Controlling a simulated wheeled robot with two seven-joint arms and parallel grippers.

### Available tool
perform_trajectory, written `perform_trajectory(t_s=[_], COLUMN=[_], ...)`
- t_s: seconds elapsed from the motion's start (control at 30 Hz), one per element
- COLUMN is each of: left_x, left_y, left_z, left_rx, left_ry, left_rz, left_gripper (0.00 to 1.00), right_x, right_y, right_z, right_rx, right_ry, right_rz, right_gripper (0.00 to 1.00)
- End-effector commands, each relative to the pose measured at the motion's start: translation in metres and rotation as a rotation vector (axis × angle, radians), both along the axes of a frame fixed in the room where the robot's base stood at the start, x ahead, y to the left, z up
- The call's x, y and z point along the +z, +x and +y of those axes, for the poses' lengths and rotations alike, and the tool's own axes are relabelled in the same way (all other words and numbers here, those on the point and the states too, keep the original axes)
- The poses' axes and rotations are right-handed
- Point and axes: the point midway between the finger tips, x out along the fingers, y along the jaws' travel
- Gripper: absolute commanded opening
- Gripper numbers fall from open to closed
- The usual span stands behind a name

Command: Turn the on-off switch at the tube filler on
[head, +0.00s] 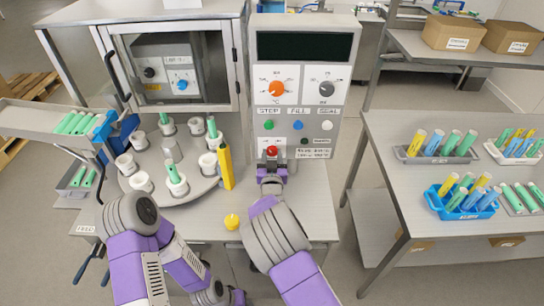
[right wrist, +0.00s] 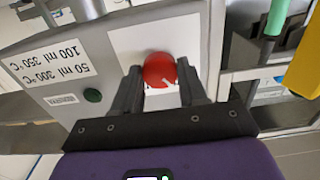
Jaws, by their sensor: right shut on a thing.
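The tube filler (head: 303,85) stands in front of me, with a grey control panel. The head view hides part of the knob's surround.
A turntable (head: 205,186) with white holders and green tubes is left of the panel. A yellow upright post (head: 226,167) and a yellow button (head: 232,221) are near my right arm. The right table (head: 385,200) bears tube racks. The panel also has an orange dial (head: 277,88).

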Motion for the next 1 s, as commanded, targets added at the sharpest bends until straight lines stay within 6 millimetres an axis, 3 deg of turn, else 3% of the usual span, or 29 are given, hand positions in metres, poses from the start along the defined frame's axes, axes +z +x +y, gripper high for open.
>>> perform_trajectory(t_s=[0.27, 0.47, 1.0], left_x=[-0.003, -0.019, -0.104], left_y=[0.000, 0.000, 0.000], left_z=[0.000, 0.000, 0.000], left_rx=[0.000, 0.000, 0.000], left_ry=[0.000, 0.000, 0.000], left_rz=[0.000, 0.000, 0.000], left_gripper=[0.43, 0.43, 0.43], right_x=[0.000, -0.002, -0.005], right_y=[0.000, 0.000, 0.000], right_z=[0.000, -0.001, -0.002], right_rx=[-0.001, -0.001, -0.001], right_ry=[0.015, 0.088, 0.553], right_rz=[-0.001, -0.002, -0.006], right_gripper=[0.12, 0.12, 0.12])
